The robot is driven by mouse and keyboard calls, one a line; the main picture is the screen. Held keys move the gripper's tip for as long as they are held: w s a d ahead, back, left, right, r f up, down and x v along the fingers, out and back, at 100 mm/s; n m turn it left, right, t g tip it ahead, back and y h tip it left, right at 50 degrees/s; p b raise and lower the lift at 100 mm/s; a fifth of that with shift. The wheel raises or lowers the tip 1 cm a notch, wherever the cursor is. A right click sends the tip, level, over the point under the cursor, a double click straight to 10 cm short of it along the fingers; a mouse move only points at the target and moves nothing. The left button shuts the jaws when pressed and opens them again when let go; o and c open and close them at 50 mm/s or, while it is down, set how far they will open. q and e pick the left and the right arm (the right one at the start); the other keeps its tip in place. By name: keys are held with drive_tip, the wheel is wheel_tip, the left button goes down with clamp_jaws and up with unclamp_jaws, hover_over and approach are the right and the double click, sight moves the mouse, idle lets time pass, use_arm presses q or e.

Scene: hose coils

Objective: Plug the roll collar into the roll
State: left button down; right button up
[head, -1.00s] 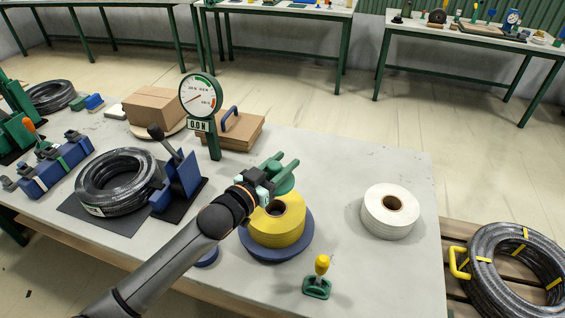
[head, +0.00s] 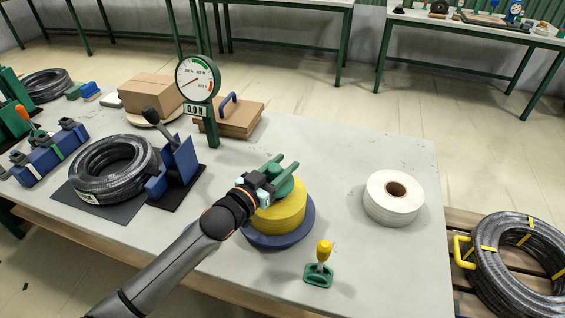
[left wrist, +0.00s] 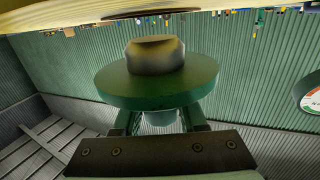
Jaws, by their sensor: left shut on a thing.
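My left gripper (head: 281,170) is shut on the green roll collar (head: 279,184), above the yellow roll (head: 279,214). In the left wrist view the collar (left wrist: 157,88) is a wide green disc with a narrower dull hub. The hub points at the roll (left wrist: 60,17), whose dark hole shows at the top edge. A gap shows between hub and roll there. In the head view the collar and gripper hide the roll's hole. The roll rests on a round blue base (head: 280,243). My right gripper is not in view.
A white roll (head: 394,199) stands to the right. A green stand with a yellow knob (head: 323,252) is in front. A dial gauge (head: 198,80), a black hose coil (head: 112,168) and a blue clamp (head: 180,166) are to the left. The table between the rolls is clear.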

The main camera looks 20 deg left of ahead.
use_arm(q)
drive_tip(key=shift+f, duration=0.1)
idle(0.3)
drive_tip(key=shift+f, duration=0.35)
drive_tip(key=shift+f+b, duration=0.85)
drive_tip(key=shift+f, duration=0.3)
drive_tip(key=shift+c, duration=1.9)
unclamp_jaws()
drive_tip(key=shift+o, duration=0.2)
